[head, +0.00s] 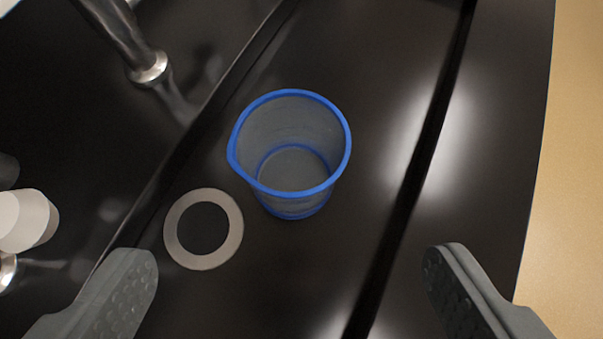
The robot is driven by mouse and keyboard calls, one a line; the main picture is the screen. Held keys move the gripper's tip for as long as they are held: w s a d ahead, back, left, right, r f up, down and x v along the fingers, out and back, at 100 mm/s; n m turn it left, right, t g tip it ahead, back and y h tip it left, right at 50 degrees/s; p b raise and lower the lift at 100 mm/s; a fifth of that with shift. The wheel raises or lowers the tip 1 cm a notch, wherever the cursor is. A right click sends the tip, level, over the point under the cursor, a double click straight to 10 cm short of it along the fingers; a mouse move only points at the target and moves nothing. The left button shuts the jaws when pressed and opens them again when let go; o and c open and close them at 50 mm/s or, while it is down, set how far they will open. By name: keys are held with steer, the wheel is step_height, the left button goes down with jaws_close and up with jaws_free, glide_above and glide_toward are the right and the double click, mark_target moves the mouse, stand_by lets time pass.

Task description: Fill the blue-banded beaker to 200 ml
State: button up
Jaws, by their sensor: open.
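The blue-banded beaker (331,184) stands upright on the black counter in the head view, seen from above. It is clear with a blue rim, a spout at its left and a blue base ring. It looks empty; no scale marks are readable. My gripper (290,275) is open, with one finger at the lower left and one at the lower right, and nothing between the fingertips. The beaker is ahead of the fingertips and apart from them. A metal tap (145,62) is at the upper left, only partly in view.
A pale ring (228,208) lies flat on the counter (400,60), just left of the beaker. White round objects (34,222) are at the left edge. Grooves run along both sides of the beaker. The counter ends at the right, above a tan floor (572,170).

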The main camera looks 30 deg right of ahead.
steer(key=s+d+f+n+g+y, duration=0.1)
steer(key=f, duration=0.1)
steer(key=s+d+f+n+g+y, duration=0.1)
steer(key=d+f+n, duration=0.1)
steer(key=s+d+f+n+g+y, duration=0.1)
steer(key=d+f, duration=0.1)
steer(key=shift+s+d+f+n, duration=0.1)
steer(key=shift+d+f+n, duration=0.05)
steer(key=shift+f+n, duration=0.2)
steer(key=shift+s+d+f+n+g+y, duration=0.15)
steer(key=shift+s+d+f+n+y, duration=0.2)
steer(key=shift+n, duration=0.3)
steer(key=shift+s+d+f+n+g+y, duration=0.15)
steer(key=shift+f+n+y, duration=0.1)
steer(key=shift+n+y, duration=0.3)
steer(key=shift+w+a, duration=0.1)
glide_above(293, 178)
steer(key=shift+s, duration=0.25)
steer(key=shift+w+f, duration=0.25)
steer(key=shift+f, duration=0.35)
